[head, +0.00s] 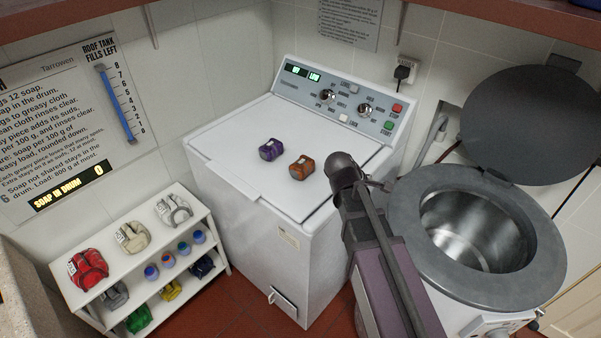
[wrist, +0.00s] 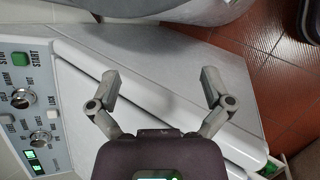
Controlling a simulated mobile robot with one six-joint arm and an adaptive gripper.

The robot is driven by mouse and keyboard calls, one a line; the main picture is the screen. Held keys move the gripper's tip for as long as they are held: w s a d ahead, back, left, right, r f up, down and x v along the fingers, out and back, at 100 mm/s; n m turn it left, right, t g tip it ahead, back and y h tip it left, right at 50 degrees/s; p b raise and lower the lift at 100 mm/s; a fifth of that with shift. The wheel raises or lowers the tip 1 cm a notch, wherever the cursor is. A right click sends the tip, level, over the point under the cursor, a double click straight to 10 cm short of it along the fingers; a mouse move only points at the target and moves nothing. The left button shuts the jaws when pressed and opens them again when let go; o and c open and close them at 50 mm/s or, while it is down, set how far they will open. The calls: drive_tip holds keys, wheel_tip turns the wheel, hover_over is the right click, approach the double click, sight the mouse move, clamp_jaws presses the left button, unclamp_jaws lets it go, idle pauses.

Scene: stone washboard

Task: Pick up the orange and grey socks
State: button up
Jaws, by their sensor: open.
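The orange and grey socks seem to be the small orange-brown bundle (head: 302,167) on the white lid of the washing machine, in the head view. A purple bundle (head: 271,150) lies just left of it, apart from it. My arm reaches up from the bottom, its dark end to the right of the orange bundle, near the lid's right edge. In the wrist view my gripper (wrist: 161,82) is open and empty, its two fingers spread wide above the machine's top. Neither bundle shows in the wrist view.
The washing machine's control panel (head: 339,100) rises behind the lid. A drum machine (head: 400,205) with an open round lid (head: 530,125) stands at right. A white shelf (head: 140,262) with several cloth bundles and jars stands at left. The lid's left part is clear.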

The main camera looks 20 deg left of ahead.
sight(300, 164)
drive_tip(key=a+n+t, duration=0.1)
drive_tip(key=a+n, duration=0.1)
drive_tip(key=a, duration=0.2)
drive_tip(key=a+n+t+b, duration=0.1)
drive_tip(key=a+n, duration=0.2)
drive_tip(key=a, duration=0.2)
drive_tip(key=a+n+t+b, duration=0.1)
drive_tip(key=a+n, duration=0.1)
drive_tip(key=a, duration=0.3)
drive_tip(key=shift+w+r+n+t+h, duration=0.3)
drive_tip(key=shift+w+r+n+t, duration=0.05)
drive_tip(key=shift+n+t, duration=0.05)
drive_tip(key=s+a+n+t, duration=0.1)
drive_tip(key=a+n, duration=0.1)
drive_tip(key=a, duration=0.2)
drive_tip(key=s+a+r+n+t+b, duration=0.1)
drive_tip(key=a+n, duration=0.1)
drive_tip(key=a, duration=0.2)
drive_tip(key=s+a+r+n+t+y+b, duration=0.1)
drive_tip(key=a+n, duration=0.2)
drive_tip(key=a, duration=0.2)
drive_tip(key=shift+t, duration=0.4)
drive_tip(key=shift+s+a+r+n, duration=0.2)
drive_tip(key=shift+a+n, duration=0.1)
drive_tip(key=shift+a, duration=0.1)
drive_tip(key=shift+f, duration=0.1)
